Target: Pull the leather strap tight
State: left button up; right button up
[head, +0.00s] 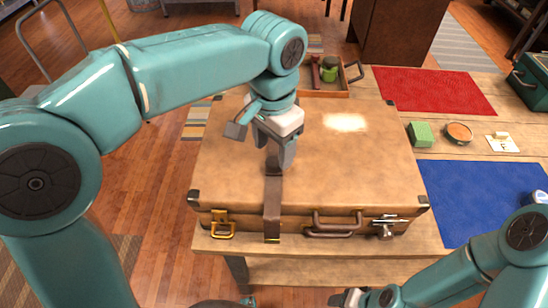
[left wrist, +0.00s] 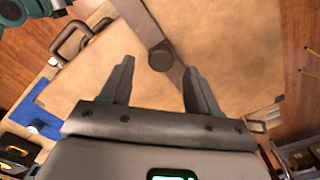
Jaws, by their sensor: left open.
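A tan suitcase (head: 340,160) lies flat and closed on a wooden table. The brown leather strap (head: 272,205) runs over its lid and hangs down the front, left of the handle. My left gripper (head: 281,166) points down over the strap.
A brass latch (head: 222,224), a handle (head: 334,222) and a silver latch (head: 388,226) are on the suitcase front. Right of it lie a blue mat (head: 480,195), a red mat (head: 430,88) and a green block (head: 421,134). A wooden tray (head: 340,90) stands behind.

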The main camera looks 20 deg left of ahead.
aim_at(274, 160)
pick_arm(q)
jog(key=shift+w+f, duration=0.1)
jog(key=shift+f, duration=1.75)
jog(key=shift+c, duration=0.2)
grip_shut()
jog(key=shift+w+r, duration=0.15)
jog(key=shift+w, duration=0.05)
jog(key=w+p, duration=0.1)
jog(key=w+a+p, duration=0.1)
jog(key=w, duration=0.1)
jog(key=shift+w+p, duration=0.25)
jog(key=shift+p, duration=0.05)
